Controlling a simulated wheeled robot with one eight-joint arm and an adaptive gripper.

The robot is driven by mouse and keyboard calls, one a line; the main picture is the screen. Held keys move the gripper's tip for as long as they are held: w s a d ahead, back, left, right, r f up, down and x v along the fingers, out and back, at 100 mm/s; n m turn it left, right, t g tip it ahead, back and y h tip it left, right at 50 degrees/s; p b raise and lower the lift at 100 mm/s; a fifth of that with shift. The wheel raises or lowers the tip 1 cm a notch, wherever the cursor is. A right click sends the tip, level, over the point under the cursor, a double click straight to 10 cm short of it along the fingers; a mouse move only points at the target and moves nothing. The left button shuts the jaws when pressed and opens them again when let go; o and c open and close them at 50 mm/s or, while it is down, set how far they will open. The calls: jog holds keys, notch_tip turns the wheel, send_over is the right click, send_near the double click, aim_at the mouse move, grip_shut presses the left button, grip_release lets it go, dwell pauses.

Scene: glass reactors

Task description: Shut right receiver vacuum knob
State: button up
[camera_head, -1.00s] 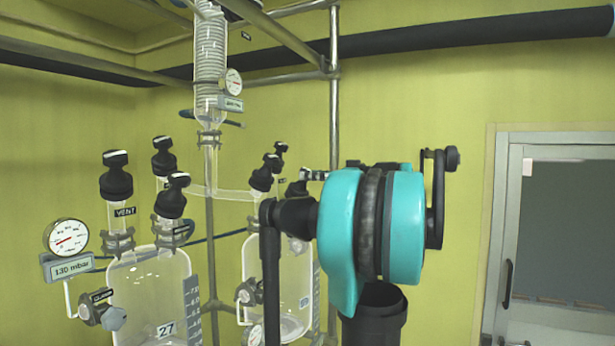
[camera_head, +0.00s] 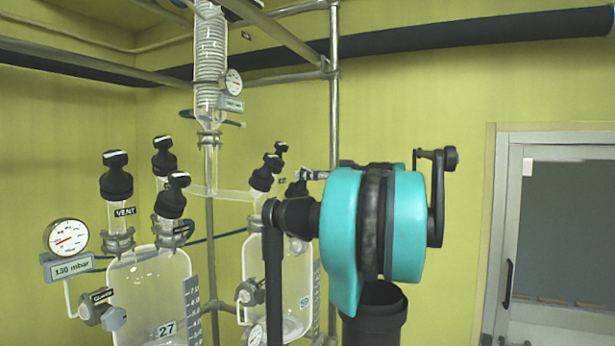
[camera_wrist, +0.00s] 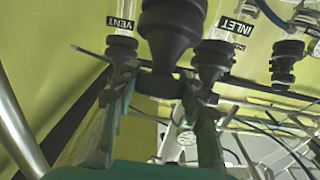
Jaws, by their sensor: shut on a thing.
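In the wrist view the two green fingers of my gripper (camera_wrist: 158,112) point up, one on each side of a black knob (camera_wrist: 160,84). They are shut on this knob, which sits under a larger black fitting (camera_wrist: 172,25) between the necks labelled VENT and INLET. I cannot read a label on the held knob. In the head view the right receiver (camera_head: 300,280) is a glass vessel partly hidden behind my arm. Black knobs (camera_head: 264,172) stand on its top. My gripper's fingers are hidden there.
The left receiver (camera_head: 150,285), marked 27, stands nearer with several black knobs and a gauge (camera_head: 66,238) reading 130 mbar. A coiled glass condenser (camera_head: 211,60) hangs above. Metal rack bars (camera_head: 333,110) run behind my arm. A door (camera_head: 560,230) is at the right.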

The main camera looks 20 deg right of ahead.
jog(key=shift+m+h, duration=0.3)
jog(key=m+t+h, duration=0.1)
jog(key=m+h, duration=0.2)
jog(key=m+t+h, duration=0.2)
jog(key=m+h, duration=0.1)
jog(key=m, duration=0.1)
jog(key=shift+s+a, duration=0.1)
jog(key=shift+a, duration=0.05)
jog(key=m+h, duration=0.5)
jog(key=shift+m+h, duration=0.8)
jog(key=o, duration=1.2)
jog(key=shift+c, duration=0.2)
jog(key=s+r, duration=0.2)
jog(key=s, duration=0.9)
jog(key=shift+s+a+r, duration=0.15)
jog(key=shift+s, duration=0.2)
